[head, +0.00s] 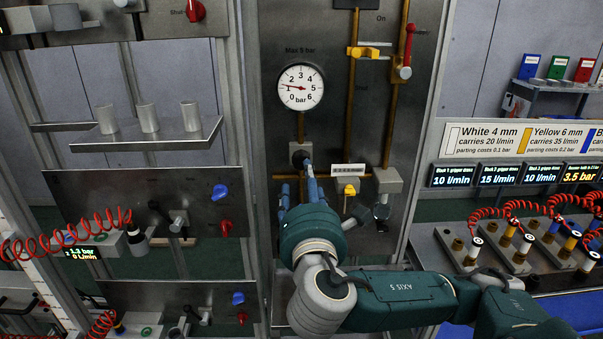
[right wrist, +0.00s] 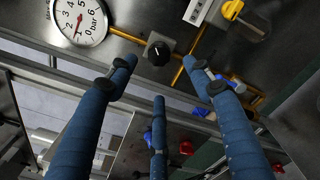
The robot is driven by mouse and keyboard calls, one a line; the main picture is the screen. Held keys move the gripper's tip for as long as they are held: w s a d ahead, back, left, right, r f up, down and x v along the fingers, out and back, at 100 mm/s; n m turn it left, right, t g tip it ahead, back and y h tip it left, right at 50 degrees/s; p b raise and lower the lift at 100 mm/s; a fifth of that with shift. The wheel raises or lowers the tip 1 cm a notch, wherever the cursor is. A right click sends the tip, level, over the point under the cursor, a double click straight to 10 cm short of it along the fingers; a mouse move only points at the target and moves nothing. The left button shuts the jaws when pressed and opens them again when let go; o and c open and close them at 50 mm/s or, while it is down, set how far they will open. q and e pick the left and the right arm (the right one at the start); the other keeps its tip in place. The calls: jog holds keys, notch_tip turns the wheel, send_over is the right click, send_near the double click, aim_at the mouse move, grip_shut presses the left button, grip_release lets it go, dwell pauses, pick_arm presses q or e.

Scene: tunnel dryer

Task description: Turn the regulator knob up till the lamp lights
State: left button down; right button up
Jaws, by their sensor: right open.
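The dark regulator knob (head: 299,159) is on the grey panel below the round white pressure gauge (head: 301,87). The gauge needle points left, near 1 bar. In the right wrist view the knob (right wrist: 158,50) shows a pale index mark, with the gauge (right wrist: 80,20) at upper left. My right gripper (head: 311,181) is just below the knob in the head view. Its blue fingers (right wrist: 160,72) are spread open, with the knob beyond and between the two upper fingertips. I see no clear gap or touch between them. I cannot make out a lit lamp. My left gripper is not in view.
A yellow valve handle (head: 349,190) and a small white labelled block (head: 348,170) are right of the knob. A red-handled lever (head: 407,50) is higher up. Brass-coloured pipes run along the panel. A shelf with metal cups (head: 149,118) is at left.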

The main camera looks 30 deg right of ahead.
aim_at(302, 164)
jog(key=x, duration=0.9)
jog(key=shift+w+d+b, duration=0.15)
jog(key=shift+w+b, duration=0.05)
jog(key=shift+b, duration=0.15)
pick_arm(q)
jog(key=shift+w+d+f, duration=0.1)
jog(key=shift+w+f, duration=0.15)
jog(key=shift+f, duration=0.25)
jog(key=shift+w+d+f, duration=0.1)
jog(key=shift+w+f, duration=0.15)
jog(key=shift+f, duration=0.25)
pick_arm(e)
jog(key=c, duration=1.1)
